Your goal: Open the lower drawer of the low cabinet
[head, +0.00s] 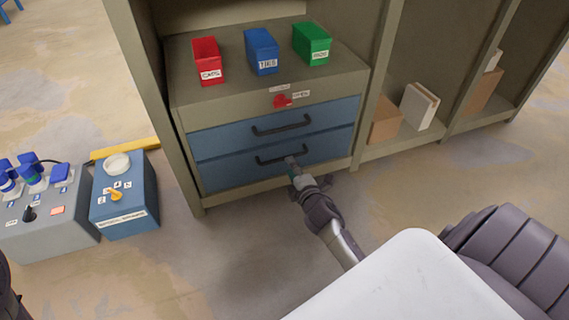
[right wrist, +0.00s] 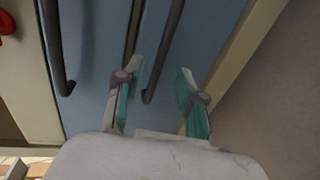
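The low cabinet (head: 270,97) has two blue drawers with dark bar handles, both flush and closed. The lower drawer (head: 225,175) has its handle (head: 270,160) across the front; the same handle shows in the right wrist view (right wrist: 168,48). My right gripper (head: 293,167) is at the right part of this handle. In the right wrist view my right gripper (right wrist: 158,88) is open, with the handle's end between its teal-padded fingers, nearer the left finger. I cannot tell whether they touch. The upper drawer (head: 225,137) has its own handle (right wrist: 62,50), left of the fingers. My left gripper is not in view.
Red (head: 207,62), blue (head: 262,52) and green (head: 312,43) bins stand on the cabinet top. A red knob (head: 282,101) sits above the drawers. A grey socket box (head: 45,232) and a blue box (head: 125,205) are at left. Floor before the cabinet is mostly clear.

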